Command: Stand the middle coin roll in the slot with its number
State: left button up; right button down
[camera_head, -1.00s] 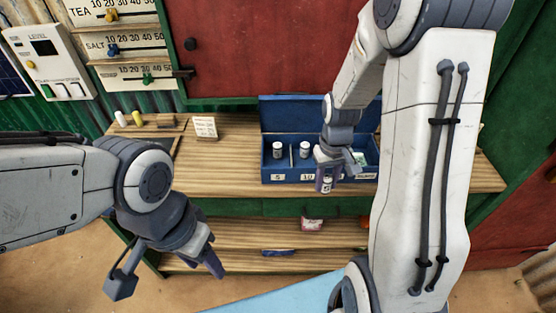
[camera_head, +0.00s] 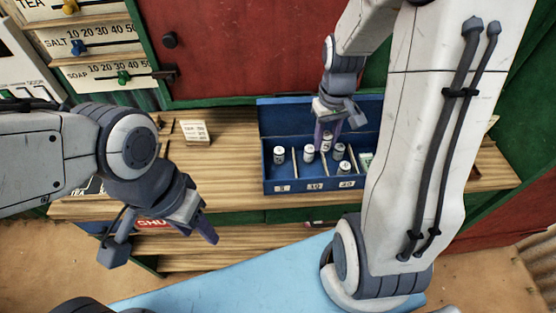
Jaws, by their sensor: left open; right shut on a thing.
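The blue coin box (camera_head: 385,120) stands open on the wooden counter. Its front labels read 5, 10 and 20 from left to right. My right gripper (camera_head: 326,138) points down over the back of the box, shut on a white coin roll (camera_head: 326,143) held upright. The roll's number is too small to read, and I cannot tell whether its base touches the box floor. A white roll (camera_head: 279,155) stands in the 5 slot and another (camera_head: 309,154) in the 10 slot. Two more rolls (camera_head: 340,151) (camera_head: 344,167) are in the 20 slot. My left gripper (camera_head: 208,230) is open and empty, left of the box.
A small sign card (camera_head: 195,132) stands on the counter (camera_head: 225,165) left of the box. The counter between card and box is clear. Labelled slider boards (camera_head: 110,72) hang at upper left. My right arm covers the box's right end.

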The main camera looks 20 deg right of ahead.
jog(key=a+f, duration=0.2)
jog(key=a, duration=0.1)
jog(key=w+a+f+p, duration=0.1)
jog(key=a+f, duration=0.1)
jog(key=a, duration=0.2)
jog(key=a+f, duration=0.2)
jog(key=a, duration=0.1)
jog(key=shift+w+a+f, duration=0.4)
notch_tip(320, 180, down, 4)
jog(key=shift+r+p, duration=0.1)
jog(key=shift+p, duration=0.3)
jog(key=shift+f, duration=0.2)
jog(key=shift+f, duration=0.15)
jog(key=c, duration=0.8)
grip_release()
